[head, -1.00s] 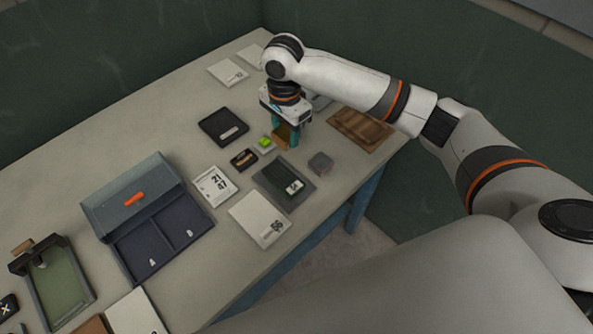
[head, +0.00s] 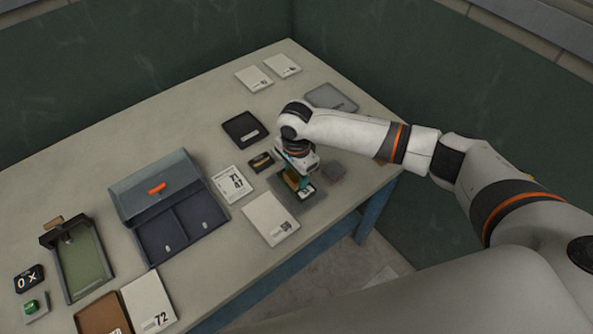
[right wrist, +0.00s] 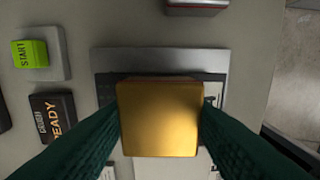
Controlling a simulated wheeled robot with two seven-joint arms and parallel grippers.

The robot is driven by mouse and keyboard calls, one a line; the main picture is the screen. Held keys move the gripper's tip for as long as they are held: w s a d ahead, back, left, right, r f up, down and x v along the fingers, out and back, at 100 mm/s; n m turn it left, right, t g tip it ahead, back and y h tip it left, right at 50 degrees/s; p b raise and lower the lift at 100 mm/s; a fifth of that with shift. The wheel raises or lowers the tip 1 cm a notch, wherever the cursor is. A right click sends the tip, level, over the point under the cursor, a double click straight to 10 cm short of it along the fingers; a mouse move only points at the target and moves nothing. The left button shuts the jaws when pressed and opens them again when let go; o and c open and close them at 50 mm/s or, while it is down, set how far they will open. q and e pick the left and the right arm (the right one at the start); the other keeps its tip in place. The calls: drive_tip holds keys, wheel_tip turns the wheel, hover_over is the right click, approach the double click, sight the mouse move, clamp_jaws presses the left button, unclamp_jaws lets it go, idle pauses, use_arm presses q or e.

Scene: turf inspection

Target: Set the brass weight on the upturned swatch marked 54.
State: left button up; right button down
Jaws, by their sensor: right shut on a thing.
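My right gripper (head: 300,184) is shut on the brass weight (right wrist: 160,118), a gold block that fills the middle of the right wrist view between the two dark green fingers. In the head view the gripper is over a dark swatch with a white label (head: 307,193), lying on a grey base (head: 318,202). In the right wrist view the grey base (right wrist: 150,58) and the swatch's dark edge show behind the weight. The weight hides most of the swatch. I cannot read its number or tell whether the weight touches it. My left gripper is not in view.
A white card (head: 270,219) lies just left of the swatch, and a small grey block (head: 335,172) sits to its right. A green START button (right wrist: 30,54) and a dark READY display (right wrist: 54,117) are nearby. A hinged dark case (head: 170,205) stands further left.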

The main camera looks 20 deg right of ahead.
drive_tip(key=c, duration=0.7)
unclamp_jaws()
drive_tip(key=shift+f, duration=0.15)
use_arm(q)
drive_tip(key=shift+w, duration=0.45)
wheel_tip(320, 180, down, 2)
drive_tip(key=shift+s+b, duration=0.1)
drive_tip(key=shift+b, duration=0.95)
use_arm(e)
wheel_tip(320, 180, up, 12)
drive_tip(key=shift+r, duration=0.2)
drive_tip(key=shift+s+f, duration=0.1)
